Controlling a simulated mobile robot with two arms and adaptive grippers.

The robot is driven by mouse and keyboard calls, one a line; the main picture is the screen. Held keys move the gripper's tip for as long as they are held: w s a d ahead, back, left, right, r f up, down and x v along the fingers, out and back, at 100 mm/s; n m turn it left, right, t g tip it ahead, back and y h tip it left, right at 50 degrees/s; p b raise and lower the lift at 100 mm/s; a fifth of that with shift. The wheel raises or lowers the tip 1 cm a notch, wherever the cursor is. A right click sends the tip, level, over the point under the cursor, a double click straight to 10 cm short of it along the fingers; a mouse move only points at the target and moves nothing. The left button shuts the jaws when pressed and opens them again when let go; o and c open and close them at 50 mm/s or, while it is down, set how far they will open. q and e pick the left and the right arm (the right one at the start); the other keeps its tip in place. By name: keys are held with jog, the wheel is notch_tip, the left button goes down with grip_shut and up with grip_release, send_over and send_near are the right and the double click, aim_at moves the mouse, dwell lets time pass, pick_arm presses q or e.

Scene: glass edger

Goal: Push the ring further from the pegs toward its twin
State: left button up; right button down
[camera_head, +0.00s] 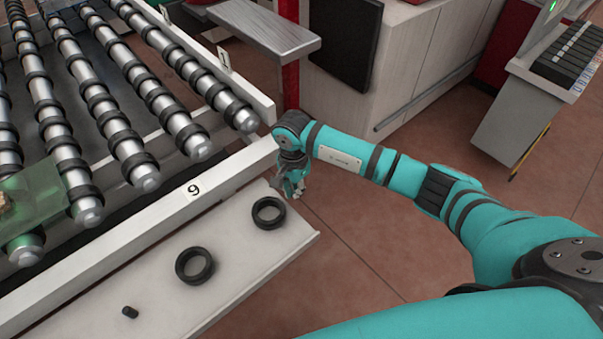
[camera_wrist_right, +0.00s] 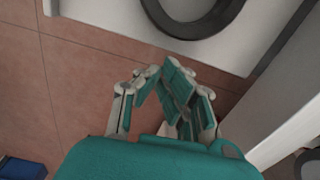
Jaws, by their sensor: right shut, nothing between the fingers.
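Two black rings lie flat and apart on a white shelf (camera_head: 236,243) in the head view. The ring further from the peg (camera_head: 268,226) is near the shelf's right end; its twin (camera_head: 196,281) lies lower left of it. A short black peg (camera_head: 130,312) is further left. My right gripper (camera_head: 293,187) is shut and empty beside the far ring, at the shelf's end on the side away from the twin. In the right wrist view a ring (camera_wrist_right: 190,33) is partly cut off at the top, just beyond the fingertips (camera_wrist_right: 168,77), with a gap between. My left gripper is out of view.
A roller conveyor (camera_head: 120,140) with a white rail marked 9 (camera_head: 150,228) runs along the shelf's upper left side. A green glass piece (camera_head: 35,205) lies on the rollers. A white cabinet (camera_head: 415,60) stands behind my right arm. The shelf between the rings is clear.

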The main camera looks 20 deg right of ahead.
aim_at(267, 219)
jog(key=shift+s+a, duration=0.3)
jog(key=shift+a, duration=0.3)
jog(key=s+a+b, duration=0.1)
jog(key=a, duration=0.1)
jog(key=s+a+b, duration=0.1)
jog(key=a, duration=0.2)
jog(key=s+a+b, duration=0.1)
jog(key=a, duration=0.1)
jog(key=shift+a, duration=0.35)
jog(key=shift+d, duration=0.1)
